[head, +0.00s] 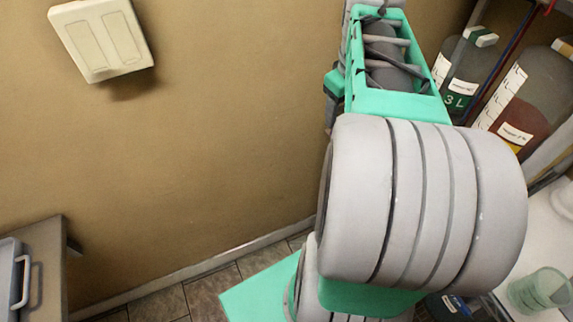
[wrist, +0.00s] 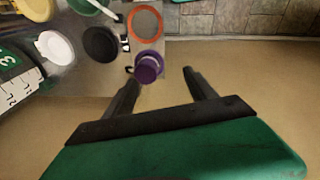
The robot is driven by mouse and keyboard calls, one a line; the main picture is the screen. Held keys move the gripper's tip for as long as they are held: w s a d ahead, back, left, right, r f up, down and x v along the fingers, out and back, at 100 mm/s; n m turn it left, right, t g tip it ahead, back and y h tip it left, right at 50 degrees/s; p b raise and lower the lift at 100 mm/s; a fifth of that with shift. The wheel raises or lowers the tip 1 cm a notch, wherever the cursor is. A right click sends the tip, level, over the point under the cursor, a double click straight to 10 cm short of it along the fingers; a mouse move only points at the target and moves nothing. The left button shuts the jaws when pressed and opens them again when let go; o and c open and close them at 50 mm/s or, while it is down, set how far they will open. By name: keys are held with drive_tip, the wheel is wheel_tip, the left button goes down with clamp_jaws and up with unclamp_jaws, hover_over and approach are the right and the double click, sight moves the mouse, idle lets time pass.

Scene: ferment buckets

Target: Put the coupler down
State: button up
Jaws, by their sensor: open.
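My gripper (wrist: 160,77) is open in the wrist view, its two dark fingers apart. A purple cylindrical piece (wrist: 149,66) stands near the grey surface's edge, just beyond the left fingertip. It may be the coupler, but I cannot tell for sure. Nothing is clearly held between the fingers. The head view shows neither the gripper nor the purple piece; my own arm fills its middle and right.
Beside the purple piece lie an orange-rimmed disc (wrist: 145,23), a black disc (wrist: 101,44) and a white disc (wrist: 55,47). In the head view, large bottles (head: 525,100) stand on a shelf at right, above a green cup (head: 540,291). A grey cabinet (head: 45,262) is at lower left.

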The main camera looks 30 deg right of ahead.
drive_tip(key=a+f+t, duration=0.1)
drive_tip(key=a+f, duration=0.2)
drive_tip(key=a, duration=0.9)
drive_tip(key=a+f+t+y, duration=0.1)
drive_tip(key=a+f, duration=0.2)
drive_tip(key=a, duration=0.9)
drive_tip(key=shift+s+f+m, duration=0.4)
drive_tip(key=shift+s, duration=0.05)
